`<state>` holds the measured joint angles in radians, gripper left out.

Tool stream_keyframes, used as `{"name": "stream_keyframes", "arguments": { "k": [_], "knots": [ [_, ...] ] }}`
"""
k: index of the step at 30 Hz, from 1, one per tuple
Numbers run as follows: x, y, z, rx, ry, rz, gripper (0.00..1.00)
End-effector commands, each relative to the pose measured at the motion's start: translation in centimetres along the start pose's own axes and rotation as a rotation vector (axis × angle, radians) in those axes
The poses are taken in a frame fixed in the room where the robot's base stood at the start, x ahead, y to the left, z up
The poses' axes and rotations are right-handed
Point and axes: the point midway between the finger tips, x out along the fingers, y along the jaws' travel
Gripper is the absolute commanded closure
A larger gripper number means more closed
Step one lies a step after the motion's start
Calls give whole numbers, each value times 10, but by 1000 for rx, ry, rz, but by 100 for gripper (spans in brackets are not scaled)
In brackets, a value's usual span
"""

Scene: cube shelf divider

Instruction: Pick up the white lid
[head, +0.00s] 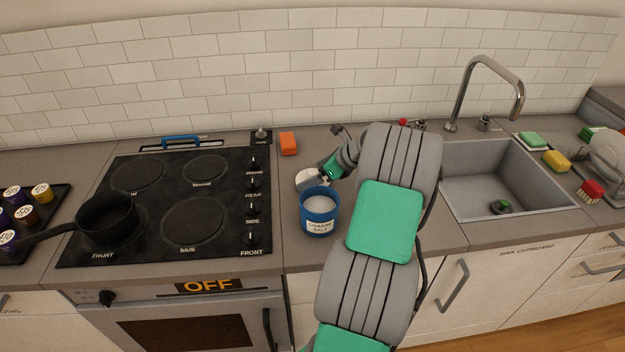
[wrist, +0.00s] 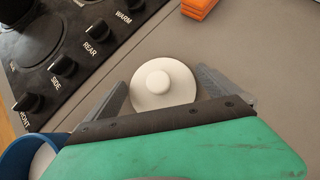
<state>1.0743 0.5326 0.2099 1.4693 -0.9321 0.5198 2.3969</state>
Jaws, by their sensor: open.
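The white lid (wrist: 162,88) is round with a raised knob and lies flat on the grey counter. In the head view the lid (head: 308,180) shows just behind the blue tub, partly hidden by my gripper. My gripper (wrist: 165,85) is open, with one finger on each side of the lid's near part. The lid sits between and slightly beyond the fingers in the wrist view. I cannot tell whether the fingers touch it. In the head view my gripper (head: 322,178) is small and partly hidden by my arm.
The open blue tub (head: 319,222), labelled coarse salt, stands close in front of the lid. The stove (head: 160,205) with a black pan (head: 106,220) is to the left. An orange block (head: 288,143) lies behind the lid. The sink (head: 505,185) is at the right.

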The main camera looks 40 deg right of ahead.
Motion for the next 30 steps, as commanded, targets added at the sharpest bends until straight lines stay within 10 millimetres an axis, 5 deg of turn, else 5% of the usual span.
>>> {"name": "stream_keyframes", "arguments": {
  "k": [6,30],
  "knots": [
    [2,0,0,-2,0,-1,1],
    [2,1,2,-4,0,0,63]
  ]
}}
